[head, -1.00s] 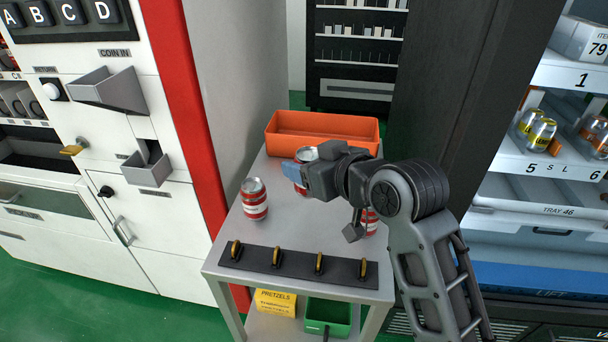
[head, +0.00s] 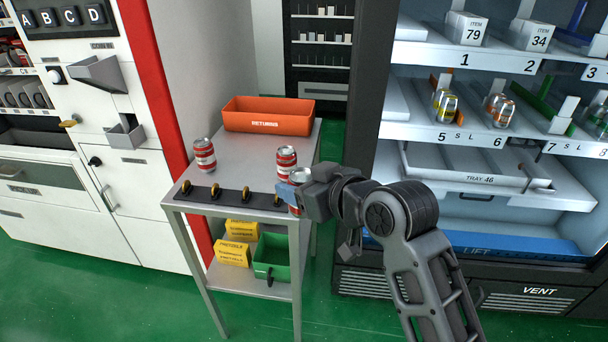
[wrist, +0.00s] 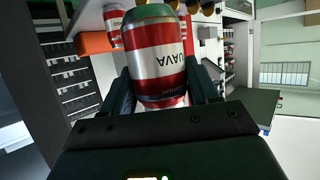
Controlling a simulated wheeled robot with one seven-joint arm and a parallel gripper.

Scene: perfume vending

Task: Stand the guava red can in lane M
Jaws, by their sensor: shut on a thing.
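My gripper (head: 292,192) is shut on a red and white can with a silver top (head: 295,177), at the near right corner of the steel cart. In the wrist view the held can (wrist: 158,58) sits between both fingers, and its label reads "UAVA" in part, which fits guava. Two similar red and white cans stand upright on the cart, one at the left (head: 204,156) and one just behind the held can (head: 286,160). Their labels are too small to read. I see no lane marked M.
An orange RETURNS bin (head: 268,116) is at the back of the cart top (head: 245,155). A strip with several hooks (head: 230,196) lines its front edge. To the right stands an open vending cabinet with numbered lanes (head: 480,138), a pulled-out tray (head: 475,172) and a blue lift (head: 470,254).

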